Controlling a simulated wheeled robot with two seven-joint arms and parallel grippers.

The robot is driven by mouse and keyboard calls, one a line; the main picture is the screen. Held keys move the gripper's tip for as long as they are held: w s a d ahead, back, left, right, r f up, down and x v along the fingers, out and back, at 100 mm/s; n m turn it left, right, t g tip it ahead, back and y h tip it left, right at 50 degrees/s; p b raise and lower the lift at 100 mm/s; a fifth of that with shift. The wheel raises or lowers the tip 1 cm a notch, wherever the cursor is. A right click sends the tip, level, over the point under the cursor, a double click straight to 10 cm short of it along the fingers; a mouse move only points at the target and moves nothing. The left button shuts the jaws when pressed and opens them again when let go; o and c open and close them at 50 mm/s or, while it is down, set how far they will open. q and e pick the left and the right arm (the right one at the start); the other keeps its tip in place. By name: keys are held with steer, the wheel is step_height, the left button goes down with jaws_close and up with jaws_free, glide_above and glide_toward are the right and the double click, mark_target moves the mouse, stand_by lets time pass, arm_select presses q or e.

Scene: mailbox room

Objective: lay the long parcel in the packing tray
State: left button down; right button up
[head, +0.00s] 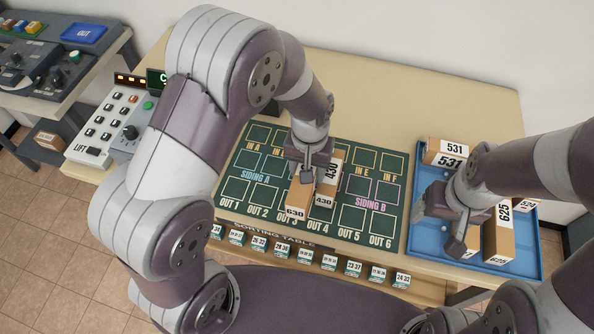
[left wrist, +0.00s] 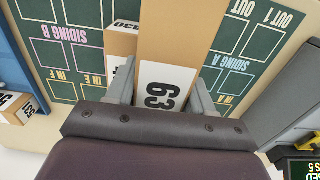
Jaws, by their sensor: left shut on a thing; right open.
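The long brown parcel labelled 630 (head: 298,203) is on or just above the green sorting mat, around the OUT 3 column; I cannot tell whether it touches. My left gripper (head: 306,172) is shut on it from above. In the left wrist view the parcel (left wrist: 168,95) lies between the two fingers of the left gripper (left wrist: 165,92). The blue packing tray (head: 482,267) is at the right of the table. My right gripper (head: 438,230) is open over the tray's left part and hides some of it.
A parcel labelled 430 (head: 325,200) stands close at the right of 630. The tray holds parcels 531 (head: 447,147), 625 (head: 499,236) and others partly hidden by my right arm. A white keypad panel (head: 103,125) is at the left. The mat's right columns are clear.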

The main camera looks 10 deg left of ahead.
arm_select(q)
glide_toward(289, 175)
steer(key=shift+s+d+f, duration=0.2)
steer(key=shift+s+f, duration=0.25)
steer(key=shift+s, duration=0.1)
steer(key=shift+s+d+f, duration=0.2)
steer(key=shift+s+f, duration=0.25)
steer(key=shift+s, duration=0.05)
step_height(289, 175, down, 4)
steer(key=shift+s+r+p, duration=0.15)
steer(key=shift+r+p, duration=0.05)
steer(key=shift+p, duration=0.35)
steer(key=shift+f, duration=0.3)
steer(key=shift+c, duration=2.1)
jaws_free()
steer(key=shift+f, duration=0.1)
